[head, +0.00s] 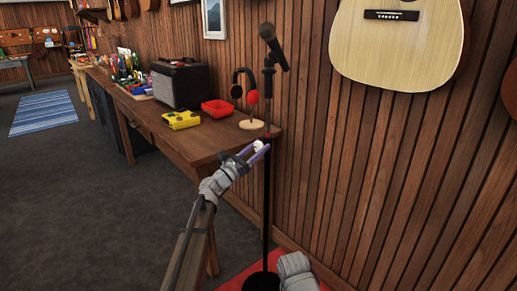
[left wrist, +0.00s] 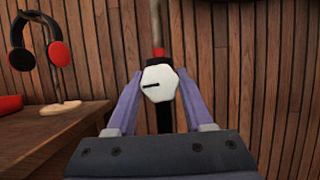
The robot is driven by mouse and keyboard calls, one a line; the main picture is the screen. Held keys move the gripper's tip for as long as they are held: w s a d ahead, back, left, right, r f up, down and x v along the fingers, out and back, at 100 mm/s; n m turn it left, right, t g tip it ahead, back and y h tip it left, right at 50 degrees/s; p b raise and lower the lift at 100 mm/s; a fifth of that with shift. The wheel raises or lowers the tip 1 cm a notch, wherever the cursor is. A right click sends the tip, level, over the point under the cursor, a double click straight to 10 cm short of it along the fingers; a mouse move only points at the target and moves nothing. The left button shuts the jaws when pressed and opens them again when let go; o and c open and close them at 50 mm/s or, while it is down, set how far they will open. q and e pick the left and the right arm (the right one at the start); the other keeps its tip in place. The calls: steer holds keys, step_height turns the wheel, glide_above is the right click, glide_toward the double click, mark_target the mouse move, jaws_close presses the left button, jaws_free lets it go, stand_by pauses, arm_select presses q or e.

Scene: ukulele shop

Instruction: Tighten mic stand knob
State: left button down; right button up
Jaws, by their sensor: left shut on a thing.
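A black mic stand (head: 266,200) rises from a round black base (head: 262,282), with a microphone (head: 274,46) tilted at its top. Its white faceted knob (left wrist: 158,83) has a dark mark pointing left, and the knob also shows small in the head view (head: 258,145). My left gripper (head: 262,150) has its purple fingers on both sides of the knob and is shut on it. A red section of the stand shows just above the knob in the left wrist view. A grey part of my right arm shows at the bottom of the head view; its fingertips are not visible.
A wooden workbench (head: 190,142) stands left of the stand, with a black amplifier (head: 181,84), red tray (head: 217,108), yellow box (head: 181,119) and headphones on a holder (head: 251,122). A slatted wooden wall (head: 340,150) is close behind. A guitar (head: 398,50) hangs at right.

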mark_target(257, 150)
arm_select(q)
steer(key=shift+m+g+h, duration=0.4)
steer(key=shift+m, duration=0.7)
steer(key=shift+c, duration=1.5)
jaws_free()
steer(key=shift+s+f, duration=0.1)
steer(key=b+v, duration=0.2)
steer(key=v, duration=0.4)
steer(key=shift+s+a+f+b, duration=0.2)
steer(key=shift+a+f+b, duration=0.05)
steer(key=shift+b, duration=0.15)
steer(key=shift+s+a, duration=0.3)
steer(key=shift+a, duration=0.05)
steer(key=shift+c, duration=0.2)
